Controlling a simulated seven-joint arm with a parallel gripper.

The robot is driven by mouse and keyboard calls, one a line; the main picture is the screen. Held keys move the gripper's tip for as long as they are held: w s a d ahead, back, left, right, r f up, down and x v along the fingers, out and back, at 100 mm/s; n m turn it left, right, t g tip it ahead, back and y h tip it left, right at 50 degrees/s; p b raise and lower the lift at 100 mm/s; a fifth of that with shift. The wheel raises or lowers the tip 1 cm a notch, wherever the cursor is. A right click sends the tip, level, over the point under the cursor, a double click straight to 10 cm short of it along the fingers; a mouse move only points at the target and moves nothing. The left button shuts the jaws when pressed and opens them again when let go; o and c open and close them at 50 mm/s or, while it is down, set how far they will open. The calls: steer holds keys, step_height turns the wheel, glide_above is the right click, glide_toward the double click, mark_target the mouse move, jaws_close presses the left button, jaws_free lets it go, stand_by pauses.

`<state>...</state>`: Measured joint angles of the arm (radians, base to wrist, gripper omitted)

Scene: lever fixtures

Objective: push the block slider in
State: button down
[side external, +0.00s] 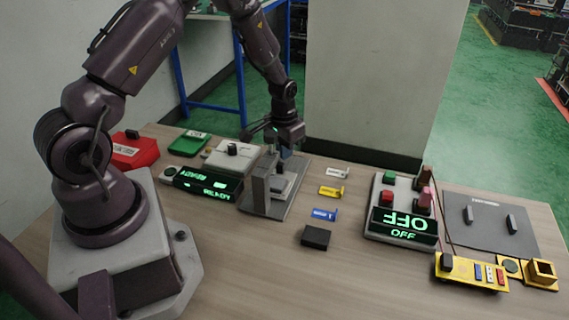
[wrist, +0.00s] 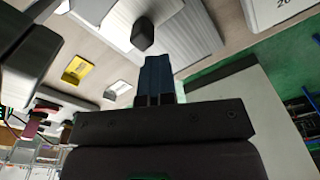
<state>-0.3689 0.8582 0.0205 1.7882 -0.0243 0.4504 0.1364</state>
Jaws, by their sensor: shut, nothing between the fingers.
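The block slider fixture (side external: 268,202) is a grey metal base with upright grey walls and a pale block (side external: 278,184) low between them. My gripper (side external: 285,154) is above the far right part of the fixture, pointing down. Its dark blue fingers are shut and empty; they also show in the wrist view (wrist: 156,72). Just beyond the fingertips in the wrist view is a dark knob (wrist: 143,36) on a pale ribbed plate (wrist: 190,38); I cannot tell which fixture part it is. Contact between fingers and fixture cannot be made out.
A lit READY display (side external: 205,186) stands left of the fixture, with a pale box (side external: 230,155) behind it. Small white, yellow and blue tags and a black block (side external: 316,237) lie to the right. A button box (side external: 402,222) reading OFF stands farther right.

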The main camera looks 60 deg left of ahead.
step_height(320, 180, up, 6)
steer(key=s, duration=0.1)
steer(key=shift+d+g, duration=0.3)
steer(key=shift+d, duration=0.1)
stand_by(0.4)
steer(key=shift+s+r, duration=0.1)
steer(key=shift+r, duration=0.05)
steer(key=s+d+r+t, duration=0.1)
steer(key=d+r, duration=0.3)
steer(key=r, duration=0.6)
steer(key=s+d+r+m+t, duration=0.1)
steer(key=s+d+r+t, duration=0.1)
steer(key=s+d+r, duration=0.3)
steer(key=s+d+r+m+t, duration=0.2)
steer(key=s+d+r, duration=0.4)
steer(key=s+r, duration=0.3)
steer(key=s, duration=0.3)
steer(key=shift+r+t, duration=0.15)
steer(key=shift+t, duration=0.15)
